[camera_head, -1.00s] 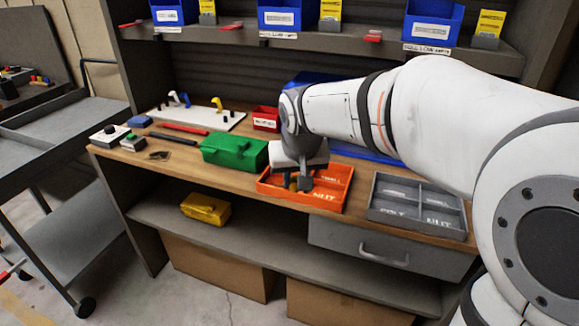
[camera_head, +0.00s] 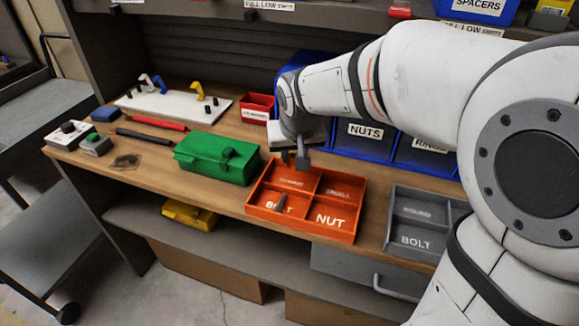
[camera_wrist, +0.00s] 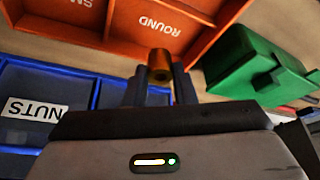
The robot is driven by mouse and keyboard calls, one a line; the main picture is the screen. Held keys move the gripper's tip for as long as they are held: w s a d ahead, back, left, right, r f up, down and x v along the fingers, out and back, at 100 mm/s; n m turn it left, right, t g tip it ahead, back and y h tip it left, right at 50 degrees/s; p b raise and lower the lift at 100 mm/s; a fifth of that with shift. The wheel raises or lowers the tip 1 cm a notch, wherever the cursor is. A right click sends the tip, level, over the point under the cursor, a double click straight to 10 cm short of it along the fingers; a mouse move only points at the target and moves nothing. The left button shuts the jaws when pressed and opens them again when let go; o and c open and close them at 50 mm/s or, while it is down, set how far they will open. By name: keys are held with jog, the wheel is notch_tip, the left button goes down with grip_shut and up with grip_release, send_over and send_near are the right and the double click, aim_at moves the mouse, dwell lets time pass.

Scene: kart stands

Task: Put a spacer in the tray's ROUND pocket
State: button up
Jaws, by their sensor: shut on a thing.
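The orange tray (camera_head: 300,228) stands on the bench with several labelled pockets. Its ROUND pocket (camera_head: 288,174) is the back left one in the head view; its label is readable in the wrist view (camera_wrist: 156,24). BOLT and NUT are in front. My gripper (camera_head: 291,158) is above the tray's back edge. In the wrist view, my gripper (camera_wrist: 160,78) is shut on a brass-coloured cylindrical spacer (camera_wrist: 160,64), which sticks out past the fingertips, apart from the tray. A small grey bolt-like piece (camera_head: 280,203) lies in the BOLT pocket.
A green box (camera_head: 215,160) stands left of the tray and a grey divided tray (camera_head: 415,255) to its right. Blue bins (camera_head: 362,145), one labelled NUTS, stand behind. A small red bin (camera_head: 257,105) is at the back. Bare wood shows between the trays.

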aim_at(293, 167)
jog(key=shift+f+b, duration=0.35)
jog(key=shift+f, duration=2.35)
jog(key=o, duration=1)
